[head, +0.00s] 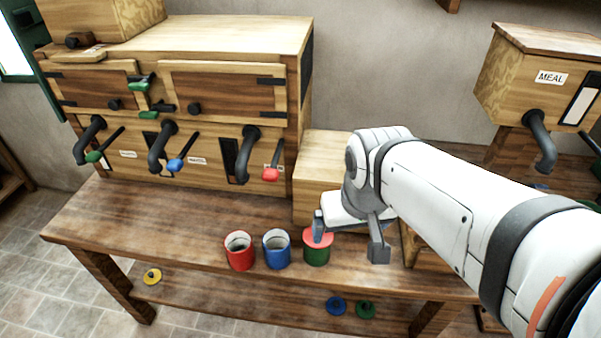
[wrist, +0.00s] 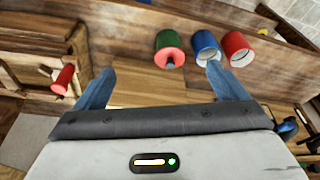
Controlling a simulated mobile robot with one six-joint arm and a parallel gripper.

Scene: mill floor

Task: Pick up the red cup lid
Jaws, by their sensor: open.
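The red cup lid (head: 309,240) sits on top of the green cup (head: 316,256), at the right end of a row of cups on the wooden bench. In the wrist view the lid (wrist: 161,58), with a dark knob, shows on the green cup (wrist: 167,40). My gripper (head: 349,241) is open and empty, close above the bench at the green cup. In the head view its left finger overlaps part of the lid; I cannot tell whether they touch. In the wrist view the lid lies ahead, between the spread blue fingers of my gripper (wrist: 160,70).
An open blue cup (head: 276,254) and an open red cup (head: 240,257) stand left of the green cup. Yellow (head: 152,276), blue (head: 336,305) and green (head: 366,310) lids lie on the lower shelf. A wooden cabinet (head: 215,40) with spouts and levers stands behind.

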